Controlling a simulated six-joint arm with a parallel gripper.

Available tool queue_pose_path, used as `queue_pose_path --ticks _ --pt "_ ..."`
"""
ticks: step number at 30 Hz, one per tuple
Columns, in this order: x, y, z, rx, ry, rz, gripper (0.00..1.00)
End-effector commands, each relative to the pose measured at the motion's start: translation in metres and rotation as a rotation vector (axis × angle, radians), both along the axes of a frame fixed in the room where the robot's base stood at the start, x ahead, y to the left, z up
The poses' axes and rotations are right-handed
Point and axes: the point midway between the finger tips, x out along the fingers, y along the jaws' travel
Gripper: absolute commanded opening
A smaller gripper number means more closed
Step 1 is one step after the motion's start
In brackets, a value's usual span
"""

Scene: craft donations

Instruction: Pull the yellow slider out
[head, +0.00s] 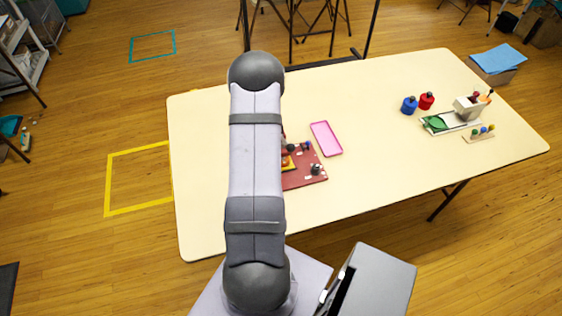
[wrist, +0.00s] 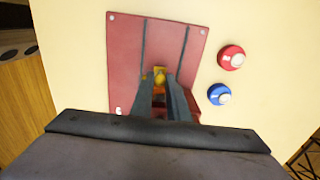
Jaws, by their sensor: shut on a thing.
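In the wrist view, the yellow slider (wrist: 160,74) is a small yellow piece with a rounded knob. It sits between two dark parallel strips on a dark red board (wrist: 126,60). My gripper (wrist: 161,85) is shut on the slider, its two dark fingers close together around the knob and hiding part of it. In the head view, my arm covers the gripper and part of the red board (head: 310,181). A bit of yellow (head: 287,163) shows on the board beside the arm.
A red round piece (wrist: 231,58) and a blue one (wrist: 219,94) stand right of the board in the wrist view. A pink tray (head: 326,138) lies near the board.

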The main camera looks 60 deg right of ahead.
Motion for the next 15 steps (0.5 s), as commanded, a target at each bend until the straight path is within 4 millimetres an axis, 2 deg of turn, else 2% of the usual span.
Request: queue_pose_path --ticks 15 --pt "0.024 0.024 0.001 0.0 -0.001 0.002 0.0"
